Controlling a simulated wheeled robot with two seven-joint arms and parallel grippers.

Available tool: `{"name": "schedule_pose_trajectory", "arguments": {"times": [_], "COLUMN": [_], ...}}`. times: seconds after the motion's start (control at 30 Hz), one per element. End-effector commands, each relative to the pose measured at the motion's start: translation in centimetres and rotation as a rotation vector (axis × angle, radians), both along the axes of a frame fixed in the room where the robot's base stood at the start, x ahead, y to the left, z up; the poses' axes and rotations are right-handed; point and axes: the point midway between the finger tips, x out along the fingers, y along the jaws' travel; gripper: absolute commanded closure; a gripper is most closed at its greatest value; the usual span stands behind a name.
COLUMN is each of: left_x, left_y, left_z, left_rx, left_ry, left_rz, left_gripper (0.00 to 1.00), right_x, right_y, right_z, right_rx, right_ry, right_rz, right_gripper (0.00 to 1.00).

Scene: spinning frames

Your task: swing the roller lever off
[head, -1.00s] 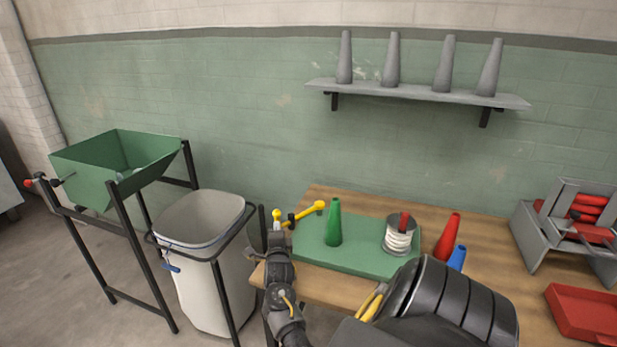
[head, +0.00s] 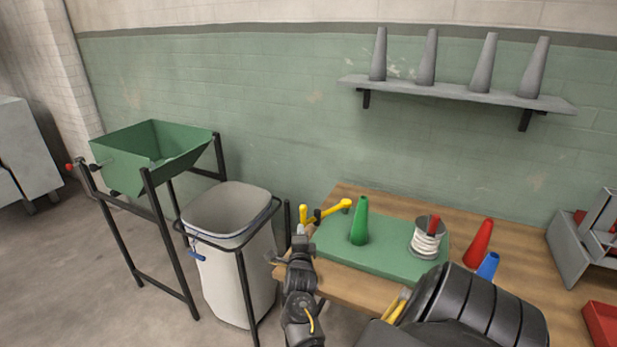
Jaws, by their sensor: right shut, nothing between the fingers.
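A yellow lever (head: 331,211) with a dark collar stands at the back left corner of the green board (head: 375,262) on the bench. A short upright yellow piece (head: 303,214) shows at its left end; I cannot tell whether it is part of the lever. A green cone (head: 359,224) and a white-wound spool (head: 428,243) with a red top stand on the board.
A grey bin (head: 235,270) in a black frame stands left of the bench. A green hopper (head: 130,170) with a red-knobbed handle (head: 69,167) is farther left. Red (head: 480,243) and blue (head: 488,266) cones stand right of the board. A shelf (head: 460,96) holds several grey cones.

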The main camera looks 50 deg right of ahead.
Motion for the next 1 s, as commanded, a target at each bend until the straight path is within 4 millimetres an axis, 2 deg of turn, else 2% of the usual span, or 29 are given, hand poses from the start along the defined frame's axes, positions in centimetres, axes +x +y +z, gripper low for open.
{"name": "schedule_pose_trajectory", "arguments": {"times": [0.1, 0.3, 0.9, 1.0], "left_x": [0.0, -0.1, -0.2, -0.2], "left_y": [0.0, 0.0, 0.0, 0.0], "left_z": [-0.5, -0.7, -0.7, -0.7], "left_rx": [0.000, 0.000, 0.001, 0.001], "left_ry": [0.000, 0.001, 0.003, 0.003], "left_rz": [0.000, 0.000, 0.000, 0.000], "left_gripper": [0.64, 0.64, 0.64, 0.64], "right_x": [-1.2, -2.0, -2.0, -1.9], "right_y": [1.3, 2.3, 2.4, 3.0], "right_z": [-0.2, -0.1, -0.1, -0.3], "right_rx": [0.001, 0.000, 0.001, -0.015], "right_ry": [0.001, 0.001, 0.004, 0.053], "right_rz": [-0.002, -0.002, -0.001, 0.033], "right_gripper": [1.00, 1.00, 1.00, 1.00]}}
